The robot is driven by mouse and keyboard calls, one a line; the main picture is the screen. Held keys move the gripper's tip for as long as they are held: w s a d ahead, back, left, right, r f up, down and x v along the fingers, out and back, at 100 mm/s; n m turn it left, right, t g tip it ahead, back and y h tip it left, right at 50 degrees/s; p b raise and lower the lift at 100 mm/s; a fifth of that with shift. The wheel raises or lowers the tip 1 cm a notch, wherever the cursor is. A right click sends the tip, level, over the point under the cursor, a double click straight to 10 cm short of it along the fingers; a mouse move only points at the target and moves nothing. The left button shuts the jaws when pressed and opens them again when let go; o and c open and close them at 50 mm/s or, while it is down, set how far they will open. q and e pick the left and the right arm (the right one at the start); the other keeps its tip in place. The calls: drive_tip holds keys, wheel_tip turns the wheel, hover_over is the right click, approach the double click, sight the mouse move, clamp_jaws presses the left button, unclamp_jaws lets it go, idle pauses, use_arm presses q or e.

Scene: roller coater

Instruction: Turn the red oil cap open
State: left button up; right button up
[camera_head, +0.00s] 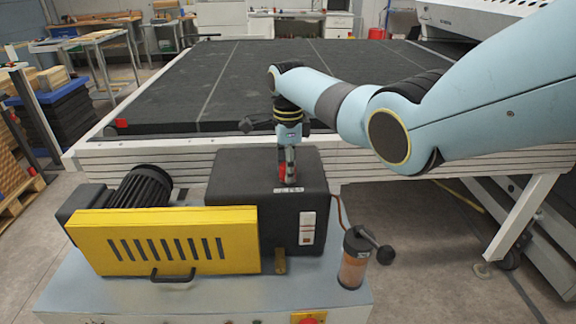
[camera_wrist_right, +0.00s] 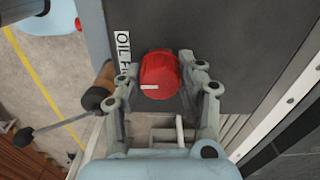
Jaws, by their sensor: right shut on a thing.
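The red oil cap (camera_wrist_right: 160,75) sits on the top of the dark grey box (camera_head: 235,172), beside a white label reading "OIL" (camera_wrist_right: 123,50). My right gripper (camera_head: 288,172) points down onto the cap from above. In the right wrist view its two fingers (camera_wrist_right: 158,88) stand on either side of the cap and are shut on it. In the head view the cap (camera_head: 290,178) shows only in part behind the fingers. A white mark shows on the cap's side. My left gripper is not in view.
A yellow guard (camera_head: 165,240) with a handle and a black motor (camera_head: 140,188) stand left of the box. A clear oil container (camera_head: 354,262) with a black knob stands at its right front. A large black conveyor bed (camera_head: 240,90) lies behind.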

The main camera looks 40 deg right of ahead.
drive_tip(key=n+p, duration=0.1)
drive_tip(key=n, duration=0.3)
drive_tip(key=shift+r+p, duration=0.1)
drive_tip(key=shift+p, duration=0.3)
drive_tip(key=n+p, duration=0.1)
drive_tip(key=n, duration=0.3)
drive_tip(key=shift+w+n, duration=0.1)
drive_tip(key=shift+n, duration=0.3)
drive_tip(key=n, duration=0.4)
drive_tip(key=shift+p, duration=0.35)
drive_tip(key=n, duration=1.5)
drive_tip(key=shift+n+p, duration=0.3)
drive_tip(key=shift+n, duration=0.1)
drive_tip(key=n, duration=0.4)
drive_tip(key=shift+n, duration=0.3)
drive_tip(key=n, duration=0.4)
drive_tip(key=shift+n, duration=0.4)
